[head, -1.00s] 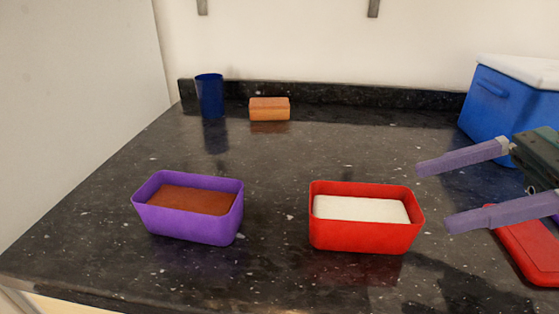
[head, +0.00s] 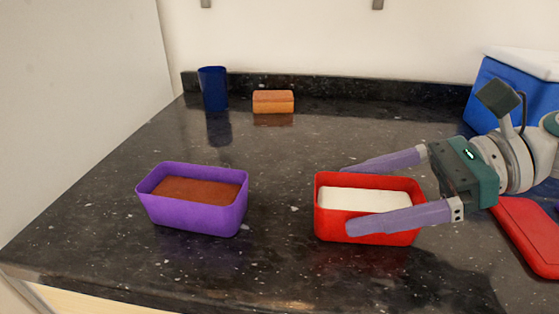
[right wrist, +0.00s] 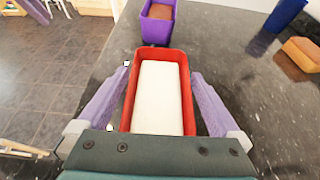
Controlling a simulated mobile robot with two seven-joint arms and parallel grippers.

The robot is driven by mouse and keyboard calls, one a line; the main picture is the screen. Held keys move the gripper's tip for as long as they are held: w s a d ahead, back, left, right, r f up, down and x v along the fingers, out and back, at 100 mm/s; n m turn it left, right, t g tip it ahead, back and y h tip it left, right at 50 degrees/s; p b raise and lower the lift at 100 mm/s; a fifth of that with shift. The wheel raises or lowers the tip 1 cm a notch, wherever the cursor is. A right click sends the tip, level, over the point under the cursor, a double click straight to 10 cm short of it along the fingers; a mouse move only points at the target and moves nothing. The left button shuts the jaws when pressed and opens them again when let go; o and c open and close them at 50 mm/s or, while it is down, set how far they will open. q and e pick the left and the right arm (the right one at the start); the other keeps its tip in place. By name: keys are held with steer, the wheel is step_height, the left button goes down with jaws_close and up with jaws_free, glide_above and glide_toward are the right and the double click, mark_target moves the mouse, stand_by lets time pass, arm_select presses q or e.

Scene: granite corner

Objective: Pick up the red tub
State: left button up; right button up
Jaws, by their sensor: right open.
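The red tub (head: 330,226) stands upright on the dark granite counter, right of the middle in the head view, with a white block (head: 362,200) inside. My right gripper (head: 346,199) comes in from the right, open. One finger is along the tub's near side and the other along its far side. In the right wrist view the red tub (right wrist: 187,116) lies between the two spread fingers (right wrist: 160,88), with a gap visible at each side. The near finger hides part of the tub's front wall in the head view. My left gripper is not in view.
A purple tub (head: 195,219) with a brown block stands to the left. A blue cup (head: 213,88) and an orange block (head: 273,102) are at the back. A blue cooler (head: 482,95) and a red lid (head: 533,235) are at the right. The counter's middle is clear.

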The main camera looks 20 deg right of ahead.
steer(key=c, duration=1.5)
steer(key=shift+r+p, duration=0.3)
steer(key=shift+r, duration=0.35)
steer(key=shift+m+t+h, duration=0.3)
steer(key=shift+m+t, duration=0.1)
steer(key=s+a+r+p, duration=0.1)
steer(key=r+p, duration=1.6)
steer(key=r, duration=0.4)
steer(key=s+a+r+p, duration=0.2)
steer(key=r+p, duration=1.5)
steer(key=r, duration=0.5)
steer(key=s+a+r+p, duration=0.1)
steer(key=a+r+p, duration=0.1)
steer(key=r+p, duration=1.5)
steer(key=shift+s+a+r, duration=0.1)
steer(key=shift+a+r, duration=0.05)
steer(key=shift+r, duration=1.25)
steer(key=shift+s+a+r, duration=0.1)
steer(key=shift+r, duration=1.25)
steer(key=shift+f, duration=0.1)
